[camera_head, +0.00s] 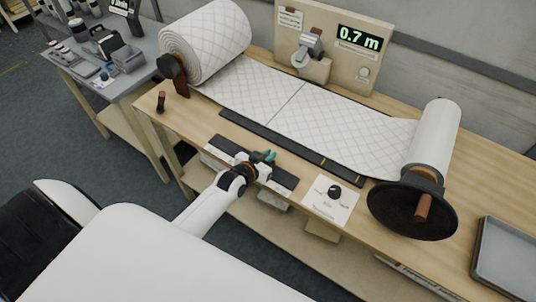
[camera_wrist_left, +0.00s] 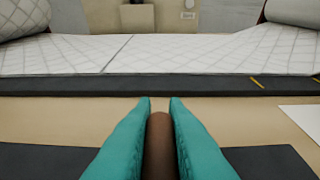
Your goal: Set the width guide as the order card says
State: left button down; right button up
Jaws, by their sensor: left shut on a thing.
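My left gripper (camera_head: 265,157) is over the dark rail (camera_head: 284,181) at the table's front edge. In the left wrist view its teal fingers (camera_wrist_left: 160,104) are shut on a brown upright handle (camera_wrist_left: 160,146). This seems to be the handle of the width guide, whose pale carriage (camera_head: 264,172) shows on the rail. The arm hides part of the guide. A small card (camera_head: 290,18) is fixed on the back panel, and its text is too small to read. My right gripper is not in view.
Quilted wadding (camera_head: 330,122) runs from the large roll (camera_head: 207,42) to a narrower roll (camera_head: 434,140) with a black crank wheel (camera_head: 412,210). A display (camera_head: 359,39) reads 0.7 m. A dial plate (camera_head: 331,200) lies right of the rail. A grey tray (camera_head: 507,258) is at far right.

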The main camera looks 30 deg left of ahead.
pick_arm(q)
jog(key=shift+a, duration=0.2)
jog(key=c, duration=1.4)
grip_release()
jog(key=shift+c, duration=0.2)
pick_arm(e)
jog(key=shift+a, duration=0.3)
pick_arm(q)
jog(key=shift+s, duration=0.2)
jog(key=b+v, duration=0.1)
jog(key=v, duration=1)
jog(key=shift+s+r, duration=0.2)
jog(key=shift+s, duration=0.05)
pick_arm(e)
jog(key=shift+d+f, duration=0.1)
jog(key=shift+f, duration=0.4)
pick_arm(q)
jog(key=shift+f, duration=0.1)
